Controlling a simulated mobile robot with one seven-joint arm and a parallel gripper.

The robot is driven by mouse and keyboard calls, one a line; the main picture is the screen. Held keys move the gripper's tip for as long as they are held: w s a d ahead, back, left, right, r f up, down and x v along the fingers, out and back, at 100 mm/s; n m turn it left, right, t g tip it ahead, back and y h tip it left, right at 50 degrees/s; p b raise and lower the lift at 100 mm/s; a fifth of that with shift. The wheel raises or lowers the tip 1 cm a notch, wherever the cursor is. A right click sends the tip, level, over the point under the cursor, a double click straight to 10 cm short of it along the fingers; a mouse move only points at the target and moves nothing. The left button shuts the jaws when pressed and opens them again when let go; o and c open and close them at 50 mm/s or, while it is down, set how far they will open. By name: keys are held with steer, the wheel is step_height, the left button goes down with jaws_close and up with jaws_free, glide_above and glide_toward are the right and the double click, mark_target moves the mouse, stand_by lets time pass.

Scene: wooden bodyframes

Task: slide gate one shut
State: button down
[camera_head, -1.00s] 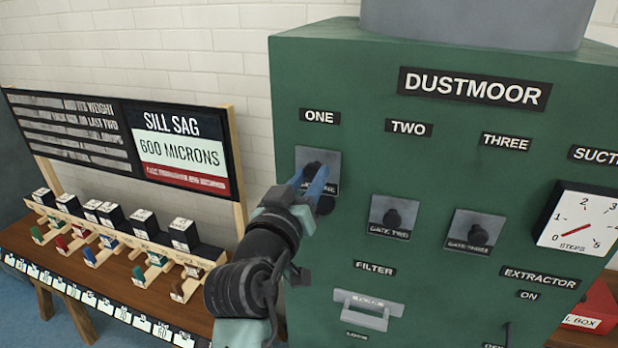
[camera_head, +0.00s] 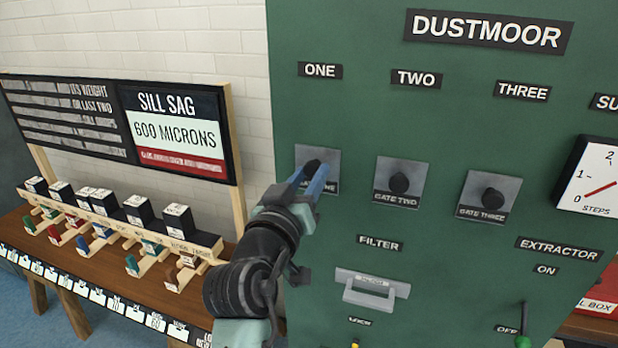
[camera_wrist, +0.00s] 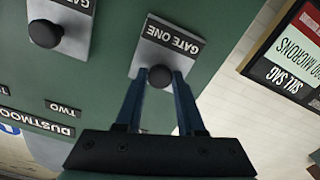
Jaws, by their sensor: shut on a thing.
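Gate one is a small grey plate (camera_head: 330,160) with a black knob (camera_wrist: 160,76) and a "GATE ONE" label, on the green cabinet front below the "ONE" sign (camera_head: 320,70). My gripper (camera_head: 312,176) is shut on that knob, its blue fingers on either side of it in the wrist view. The fingers and hand cover part of the plate and its label in the head view. The plate sits well below its sign, at about the same distance as the gate two plate (camera_head: 388,167) is below its own sign.
Gate three (camera_head: 475,182) is farther right on the cabinet. A grey filter handle (camera_head: 371,288) sticks out below the gates, and an extractor lever (camera_head: 523,322) is at lower right. A wooden bench (camera_head: 110,270) with sample blocks and a sign board stands at left.

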steer(key=shift+f, duration=0.3)
steer(key=c, duration=0.8)
jaws_free()
steer(key=shift+c, duration=0.2)
steer(key=o, duration=0.3)
steer(key=shift+r, duration=0.1)
steer(key=b+v, duration=0.4)
steer(key=v, duration=0.9)
steer(key=shift+r, duration=0.1)
